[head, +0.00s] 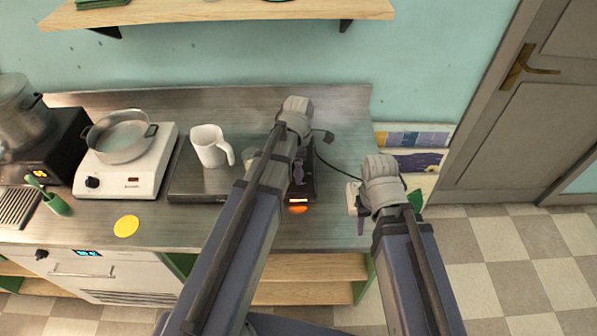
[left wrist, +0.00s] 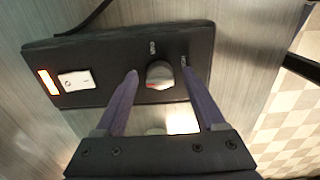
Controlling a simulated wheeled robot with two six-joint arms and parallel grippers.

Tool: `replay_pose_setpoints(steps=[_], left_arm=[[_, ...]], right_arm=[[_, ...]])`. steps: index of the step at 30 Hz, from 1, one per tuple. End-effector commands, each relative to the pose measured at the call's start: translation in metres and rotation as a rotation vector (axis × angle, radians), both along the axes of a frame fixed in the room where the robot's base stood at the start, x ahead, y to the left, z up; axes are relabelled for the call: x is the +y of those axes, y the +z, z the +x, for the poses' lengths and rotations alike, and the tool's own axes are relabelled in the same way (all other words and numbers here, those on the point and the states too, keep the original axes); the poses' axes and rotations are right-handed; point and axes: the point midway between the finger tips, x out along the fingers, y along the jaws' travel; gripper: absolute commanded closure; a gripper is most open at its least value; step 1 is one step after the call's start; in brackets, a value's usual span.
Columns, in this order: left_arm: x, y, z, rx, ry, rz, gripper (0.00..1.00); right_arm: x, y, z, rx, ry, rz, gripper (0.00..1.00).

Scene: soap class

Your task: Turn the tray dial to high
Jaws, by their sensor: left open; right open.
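A black control box (left wrist: 112,44) fills the middle of the left wrist view. On it are a round silver-grey dial (left wrist: 160,75), a white rocker switch (left wrist: 77,80) and a lit orange lamp (left wrist: 48,82). Small marks, too small to read, sit near the dial. My left gripper (left wrist: 160,73) is open, with one finger on each side of the dial; gaps show, and contact cannot be told. In the head view the box (head: 308,183) is mostly hidden by my left arm. My right gripper (head: 360,212) is open and empty near the counter's right edge.
A white jug (head: 208,147) stands on a dark flat tray (head: 188,187) left of my left arm. A pot (head: 122,139) sits on a white hotplate (head: 143,181). A black cable (head: 338,168) runs right. A yellow disc (head: 126,226) lies near the counter's front.

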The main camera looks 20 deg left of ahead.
Motion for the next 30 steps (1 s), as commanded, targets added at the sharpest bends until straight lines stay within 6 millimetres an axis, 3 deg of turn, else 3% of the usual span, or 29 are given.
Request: replay_pose_setpoints(steps=[5,24,30], left_arm=[[0.0,0.0009,0.0,0.0,0.0,0.0,0.28],[0.0,0.0008,0.0,0.0,0.0,0.0,1.0],[0.0,0.0008,0.0,0.0,-0.001,0.0,1.0]], right_arm=[[0.0,0.0009,0.0,0.0,0.0,0.0,0.5],[0.0,0.0008,0.0001,0.0,0.0,0.0,0.5],[0.0,0.0008,0.0,0.0,0.0,0.0,0.5]])
